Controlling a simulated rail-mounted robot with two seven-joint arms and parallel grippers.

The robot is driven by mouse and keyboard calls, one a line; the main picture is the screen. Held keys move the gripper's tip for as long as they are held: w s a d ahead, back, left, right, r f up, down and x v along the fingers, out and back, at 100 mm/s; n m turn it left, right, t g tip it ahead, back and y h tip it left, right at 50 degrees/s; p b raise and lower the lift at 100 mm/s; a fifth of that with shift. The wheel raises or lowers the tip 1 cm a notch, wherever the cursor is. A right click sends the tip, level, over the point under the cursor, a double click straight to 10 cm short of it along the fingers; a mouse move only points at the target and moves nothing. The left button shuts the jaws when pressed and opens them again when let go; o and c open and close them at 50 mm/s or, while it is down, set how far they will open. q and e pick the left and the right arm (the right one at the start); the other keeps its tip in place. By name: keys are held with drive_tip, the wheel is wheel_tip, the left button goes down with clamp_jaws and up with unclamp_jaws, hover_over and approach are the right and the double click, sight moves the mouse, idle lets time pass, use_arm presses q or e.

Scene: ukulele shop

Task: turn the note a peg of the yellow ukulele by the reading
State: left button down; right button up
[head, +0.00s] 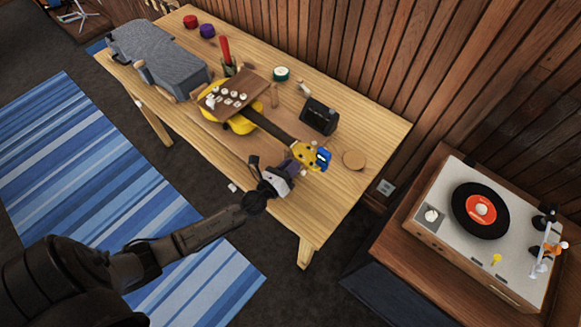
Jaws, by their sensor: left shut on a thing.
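The yellow ukulele (241,123) lies on the wooden table, its dark neck pointing toward the lower right and its yellow headstock (306,153) near the table's front right. A blue clip-on device (322,158) with a small display sits at the headstock's end; its reading is too small to make out. My left gripper (294,166) is at the near side of the headstock, shut on a peg there. The gripper hides the peg, and I cannot tell which note it belongs to. My right gripper is not in view.
On the table (370,137) are a brown board (228,88) with several small white pieces over the ukulele's body, a black box (318,117), a round cork coaster (354,159) and a grey case (158,58). A record player (450,238) stands at the right.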

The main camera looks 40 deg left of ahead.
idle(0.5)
use_arm(q)
drive_tip(key=c, duration=1.3)
unclamp_jaws()
drive_tip(key=shift+s+d+b, duration=0.2)
drive_tip(key=shift+s+b, duration=1.05)
drive_tip(key=shift+s, duration=5.65)
